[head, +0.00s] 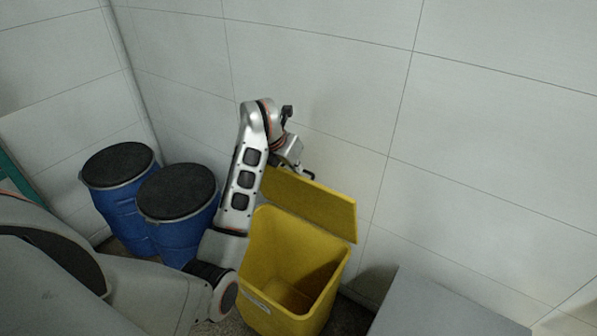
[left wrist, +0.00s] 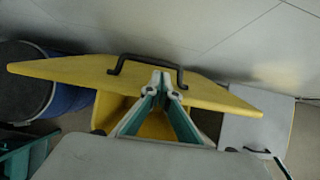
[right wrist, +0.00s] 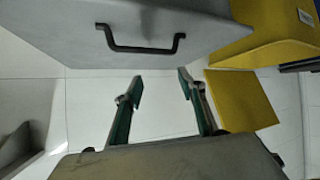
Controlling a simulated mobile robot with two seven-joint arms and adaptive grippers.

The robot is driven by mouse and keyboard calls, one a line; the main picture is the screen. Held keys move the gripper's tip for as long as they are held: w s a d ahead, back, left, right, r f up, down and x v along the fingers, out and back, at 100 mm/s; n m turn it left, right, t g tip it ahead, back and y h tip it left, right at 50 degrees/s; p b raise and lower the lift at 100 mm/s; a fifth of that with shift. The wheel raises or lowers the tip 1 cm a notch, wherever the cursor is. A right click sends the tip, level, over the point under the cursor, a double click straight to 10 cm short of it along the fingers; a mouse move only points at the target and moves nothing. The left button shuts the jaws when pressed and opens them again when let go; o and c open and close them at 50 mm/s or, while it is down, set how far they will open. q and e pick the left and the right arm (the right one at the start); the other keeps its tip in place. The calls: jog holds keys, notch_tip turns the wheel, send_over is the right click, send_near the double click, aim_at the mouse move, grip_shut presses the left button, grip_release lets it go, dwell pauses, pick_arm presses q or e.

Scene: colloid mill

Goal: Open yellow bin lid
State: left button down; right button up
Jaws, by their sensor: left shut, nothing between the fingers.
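The yellow bin (head: 290,262) stands against the wall in the head view, its inside visible and empty. Its yellow lid (head: 315,205) is raised and tilted back at the wall side; it also shows in the left wrist view (left wrist: 70,70). A black handle (left wrist: 145,61) sits on the lid. My left gripper (left wrist: 163,80) is shut and empty, its fingertips close to the lid and handle; contact cannot be told. In the head view its fingertips are hidden. My right gripper (right wrist: 160,84) is open and empty, with the bin (right wrist: 275,30) at the upper right of its view.
Two blue drums (head: 180,205) with black tops stand left of the bin. A grey box (head: 440,305) stands to its right; its black handle (right wrist: 140,48) shows in the right wrist view. The wall (head: 480,130) is close behind the bin and lid.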

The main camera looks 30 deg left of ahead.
pick_arm(q)
jog(key=shift+x, duration=0.95)
pick_arm(e)
jog(key=shift+f, duration=0.25)
pick_arm(q)
jog(key=shift+w+f, duration=0.1)
jog(key=shift+f, duration=0.05)
pick_arm(e)
jog(key=shift+s+d+f, duration=0.1)
jog(key=shift+s+f, duration=0.05)
